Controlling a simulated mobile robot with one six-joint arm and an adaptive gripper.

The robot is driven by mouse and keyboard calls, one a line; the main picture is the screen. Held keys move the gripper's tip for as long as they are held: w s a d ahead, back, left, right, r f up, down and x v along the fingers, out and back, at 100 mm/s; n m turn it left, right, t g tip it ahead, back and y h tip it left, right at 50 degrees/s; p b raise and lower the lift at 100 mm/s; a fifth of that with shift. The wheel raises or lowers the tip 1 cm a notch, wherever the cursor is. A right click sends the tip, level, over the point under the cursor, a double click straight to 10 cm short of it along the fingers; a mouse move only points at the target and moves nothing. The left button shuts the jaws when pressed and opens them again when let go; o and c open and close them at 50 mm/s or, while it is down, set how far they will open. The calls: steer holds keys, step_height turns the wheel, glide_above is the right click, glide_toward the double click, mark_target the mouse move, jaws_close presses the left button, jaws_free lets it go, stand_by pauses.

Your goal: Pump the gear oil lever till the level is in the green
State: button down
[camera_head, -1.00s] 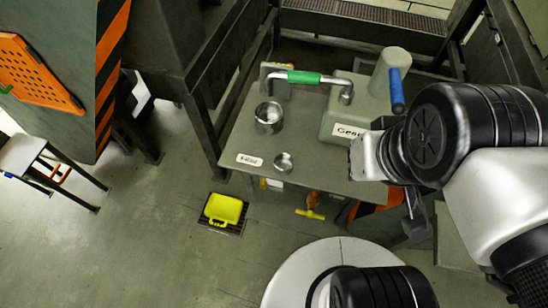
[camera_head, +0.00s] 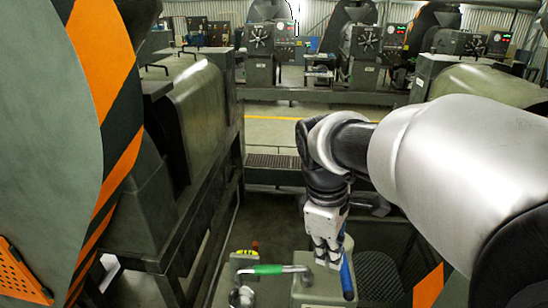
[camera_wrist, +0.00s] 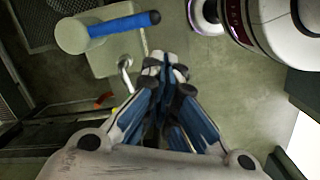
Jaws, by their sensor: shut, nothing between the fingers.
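The gear oil pump is a grey-green box (camera_head: 312,292), low in the head view, and it also shows in the wrist view (camera_wrist: 112,58). Its lever has a blue grip (camera_head: 347,278). In the wrist view the blue grip (camera_wrist: 123,24) sticks out from a pale round cylinder (camera_wrist: 73,36). My gripper (camera_head: 327,262) points down over the pump in the head view, close to the blue grip. In the wrist view my gripper (camera_wrist: 168,68) is shut and empty, with a visible gap to the grip. I cannot make out an oil level or its green zone.
A bent metal pipe with a green sleeve (camera_head: 268,269) stands left of the pump, by a metal cup (camera_head: 242,297). A dark machine frame (camera_head: 160,262) and an orange-striped machine (camera_head: 100,110) stand at the left. More machines (camera_head: 262,50) line the back.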

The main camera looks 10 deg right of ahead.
steer(key=w+d+r+n+g+p, duration=0.2)
steer(key=w+n+p, duration=0.3)
steer(key=w, duration=0.1)
steer(key=shift+w+g+h+p, duration=0.2)
steer(key=shift+g+h+p, duration=0.1)
steer(key=shift+h+p, duration=0.1)
glide_toward(344, 269)
steer(key=s+f, duration=0.5)
steer(key=f, duration=0.1)
steer(key=shift+a+f, duration=0.1)
steer(key=shift+a, duration=0.3)
